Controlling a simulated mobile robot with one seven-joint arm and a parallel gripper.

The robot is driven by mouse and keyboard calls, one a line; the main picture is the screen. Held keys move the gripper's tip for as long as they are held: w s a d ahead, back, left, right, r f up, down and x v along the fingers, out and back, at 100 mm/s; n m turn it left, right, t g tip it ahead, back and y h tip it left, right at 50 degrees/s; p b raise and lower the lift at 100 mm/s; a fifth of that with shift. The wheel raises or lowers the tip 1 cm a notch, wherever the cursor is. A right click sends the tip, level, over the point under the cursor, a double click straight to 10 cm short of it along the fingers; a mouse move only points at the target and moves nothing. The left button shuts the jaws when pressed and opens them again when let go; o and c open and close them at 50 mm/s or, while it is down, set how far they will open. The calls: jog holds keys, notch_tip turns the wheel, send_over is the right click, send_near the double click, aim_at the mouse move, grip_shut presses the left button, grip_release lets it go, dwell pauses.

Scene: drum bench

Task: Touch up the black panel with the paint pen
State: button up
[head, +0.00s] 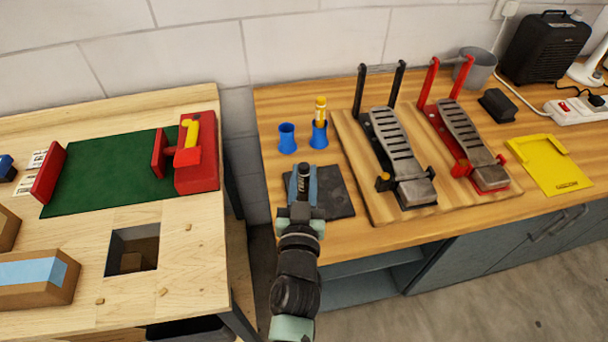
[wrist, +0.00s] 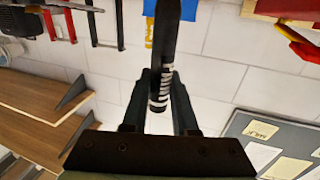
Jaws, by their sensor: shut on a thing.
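The black panel (head: 335,193) is a flat dark square on the wooden bench in the head view, partly covered by my gripper. My gripper (head: 304,176) is over its left part; I cannot tell how high above it. The gripper is shut on a black pen with white markings, the paint pen (wrist: 162,85), which shows clearly between the fingers in the wrist view. In the head view the pen is mostly hidden by the fingers, and its tip cannot be made out.
Two blue cups (head: 287,140) stand behind the panel; the right one holds a yellow marker (head: 321,106). A board with black (head: 395,150) and red pedals (head: 470,145) is just right of the panel. A second table with a red vise (head: 197,155) stands left, across a gap.

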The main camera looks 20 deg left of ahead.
aim_at(304, 166)
jog(key=shift+f+b, duration=0.45)
jog(key=shift+f, duration=0.1)
dwell(1.0)
jog(key=shift+r, duration=0.1)
jog(key=shift+r+p, duration=2.4)
jog(key=shift+r, duration=0.1)
